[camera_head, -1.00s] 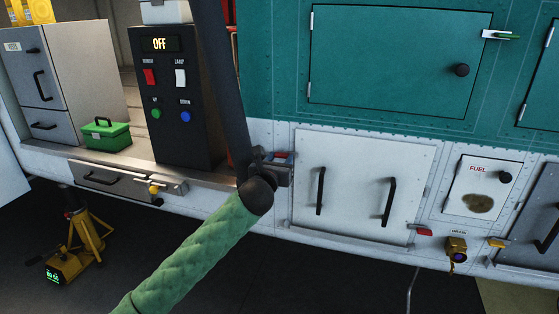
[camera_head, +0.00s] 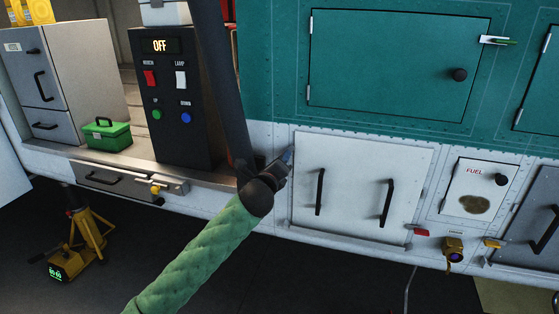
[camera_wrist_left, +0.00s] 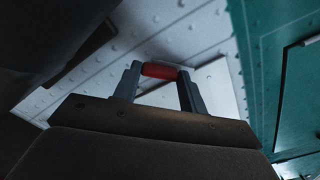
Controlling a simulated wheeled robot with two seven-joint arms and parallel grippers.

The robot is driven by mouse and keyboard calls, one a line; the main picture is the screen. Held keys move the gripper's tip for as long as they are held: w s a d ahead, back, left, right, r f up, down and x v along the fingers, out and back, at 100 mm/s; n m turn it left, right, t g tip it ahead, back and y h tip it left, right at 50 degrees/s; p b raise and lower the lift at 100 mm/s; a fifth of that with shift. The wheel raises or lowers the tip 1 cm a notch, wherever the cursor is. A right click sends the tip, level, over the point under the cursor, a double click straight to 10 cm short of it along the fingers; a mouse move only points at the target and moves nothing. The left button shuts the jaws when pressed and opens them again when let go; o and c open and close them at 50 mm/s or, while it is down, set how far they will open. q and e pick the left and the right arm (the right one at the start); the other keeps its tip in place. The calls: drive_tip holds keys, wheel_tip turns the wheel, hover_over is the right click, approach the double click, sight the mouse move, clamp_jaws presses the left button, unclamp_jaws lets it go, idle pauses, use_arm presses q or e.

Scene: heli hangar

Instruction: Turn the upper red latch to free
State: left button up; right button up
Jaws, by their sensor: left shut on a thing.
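The upper red latch (camera_wrist_left: 158,70) shows in the wrist view as a short red bar between my left gripper's two fingertips, and the gripper is shut on it. In the head view my left gripper (camera_head: 283,162) is at the upper left corner of the white panel (camera_head: 340,220), tilted up to the right, and it hides the latch there. The panel is closed and has two black upright handles. A lower red latch (camera_head: 421,232) lies flat at the panel's lower right corner. My right gripper is not in view.
A teal door (camera_head: 390,60) with a black knob is above the panel. The fuel hatch (camera_head: 473,190) and a yellow drain fitting (camera_head: 454,248) are to the right. A black switch box (camera_head: 180,95) and a green toolbox (camera_head: 106,134) stand on the ledge at left.

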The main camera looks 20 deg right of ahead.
use_arm(q)
drive_tip(key=n+p, duration=0.1)
drive_tip(key=n, duration=0.7)
drive_tip(key=shift+n, duration=0.3)
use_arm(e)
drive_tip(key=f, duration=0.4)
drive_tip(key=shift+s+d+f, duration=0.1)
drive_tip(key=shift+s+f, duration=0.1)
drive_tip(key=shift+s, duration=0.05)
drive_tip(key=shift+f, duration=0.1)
use_arm(q)
drive_tip(key=o, duration=1)
drive_tip(key=shift+a, duration=0.1)
drive_tip(key=b+v, duration=0.2)
drive_tip(key=v, duration=0.5)
drive_tip(key=shift+s+a, duration=0.25)
drive_tip(key=shift+s, duration=0.1)
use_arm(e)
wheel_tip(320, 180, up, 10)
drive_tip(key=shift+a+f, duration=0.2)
